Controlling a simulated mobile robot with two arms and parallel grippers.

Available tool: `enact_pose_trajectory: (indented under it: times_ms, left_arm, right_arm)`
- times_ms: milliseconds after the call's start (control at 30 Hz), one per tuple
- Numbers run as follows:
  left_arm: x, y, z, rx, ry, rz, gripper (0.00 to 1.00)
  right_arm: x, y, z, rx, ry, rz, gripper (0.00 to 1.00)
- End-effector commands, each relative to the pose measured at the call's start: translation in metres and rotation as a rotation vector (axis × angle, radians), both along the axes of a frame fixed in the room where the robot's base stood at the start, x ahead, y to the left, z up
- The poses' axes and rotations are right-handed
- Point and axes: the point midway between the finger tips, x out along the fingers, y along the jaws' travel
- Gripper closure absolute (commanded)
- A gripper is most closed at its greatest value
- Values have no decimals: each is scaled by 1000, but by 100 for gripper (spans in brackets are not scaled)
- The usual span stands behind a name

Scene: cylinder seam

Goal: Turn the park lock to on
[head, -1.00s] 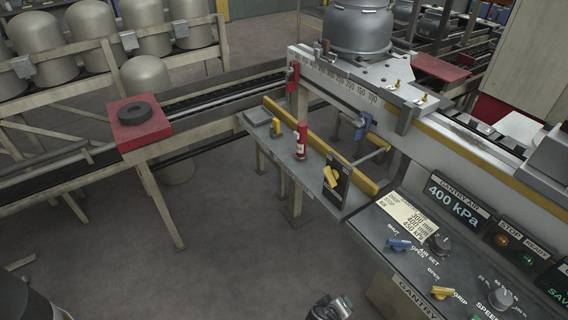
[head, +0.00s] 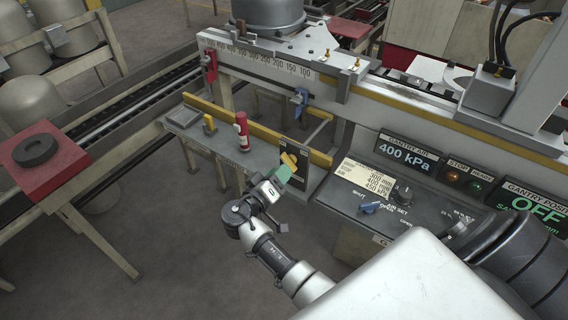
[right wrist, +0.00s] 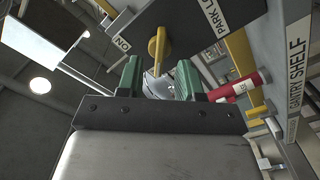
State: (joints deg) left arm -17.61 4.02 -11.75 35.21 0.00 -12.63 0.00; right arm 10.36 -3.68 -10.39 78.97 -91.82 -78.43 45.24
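The park lock is a black plate (head: 298,181) on the near side of the shelf, with a yellow lever (head: 289,159). In the right wrist view the lever (right wrist: 157,46) stands out from the plate (right wrist: 190,22), with an ON label (right wrist: 121,43) to its left and a partly cut-off PARK L label to its right. My right gripper (head: 280,175) is at the lever; its green fingers partly hide the lock in the head view. In the right wrist view the fingers (right wrist: 160,80) are apart, with the lever's end ahead of the gap. Contact cannot be told. My left gripper is not in view.
The console (head: 385,195) with knobs and displays lies right of the lock.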

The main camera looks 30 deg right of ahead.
Motion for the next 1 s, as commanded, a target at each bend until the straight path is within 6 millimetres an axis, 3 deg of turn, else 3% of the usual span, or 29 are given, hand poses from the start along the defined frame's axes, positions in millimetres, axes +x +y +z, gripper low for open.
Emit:
enact_pose_trajectory:
  times_ms: [200,567,800,1000]
  left_arm:
    - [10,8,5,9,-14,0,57]
    - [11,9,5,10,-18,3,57]
    - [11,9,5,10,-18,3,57]
    - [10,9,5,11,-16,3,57]
  right_arm:
    - [10,-25,1,-1,2,0,64]
    - [12,-29,-1,1,1,0,64]
    - [12,-29,0,1,1,0,99]
    - [12,-29,-1,1,1,0,100]
